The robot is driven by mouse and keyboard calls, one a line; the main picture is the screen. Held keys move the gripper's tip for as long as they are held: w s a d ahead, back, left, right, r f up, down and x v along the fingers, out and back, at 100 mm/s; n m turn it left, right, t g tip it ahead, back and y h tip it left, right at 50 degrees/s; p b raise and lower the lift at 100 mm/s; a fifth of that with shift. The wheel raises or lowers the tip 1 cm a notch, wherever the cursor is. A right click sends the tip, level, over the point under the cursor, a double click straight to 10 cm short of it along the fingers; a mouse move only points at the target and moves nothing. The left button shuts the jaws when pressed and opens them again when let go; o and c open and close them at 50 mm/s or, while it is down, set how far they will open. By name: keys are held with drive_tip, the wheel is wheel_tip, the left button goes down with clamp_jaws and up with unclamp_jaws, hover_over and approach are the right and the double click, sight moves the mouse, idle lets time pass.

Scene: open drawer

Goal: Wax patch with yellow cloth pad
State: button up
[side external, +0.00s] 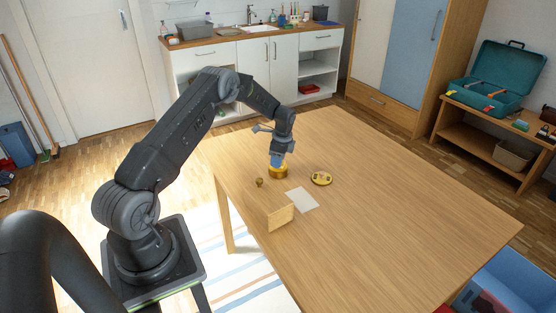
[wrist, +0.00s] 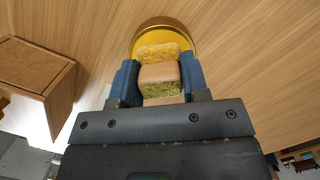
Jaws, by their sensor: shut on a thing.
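My gripper (side external: 277,160) is low over the table's far left part, at a round golden tin (side external: 279,174). In the wrist view its two blue fingers (wrist: 158,74) are shut on the sides of a wooden block with fuzzy yellow cloth, the yellow cloth pad (wrist: 158,51). The golden tin (wrist: 165,25) shows behind the pad, its near part hidden. I cannot tell whether the pad touches what is in the tin. A pale flat patch (side external: 302,200) lies on the table, nearer the camera than the tin.
A round yellow lid-like disc (side external: 321,178) with dark marks lies right of the tin. A small brass knob (side external: 259,182) is left of it. A wooden panel or box (side external: 281,217) stands by the table's left edge, also in the wrist view (wrist: 40,75). The table's right side (side external: 420,220) is clear.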

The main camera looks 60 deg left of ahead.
drive_tip(key=shift+r, duration=3.2)
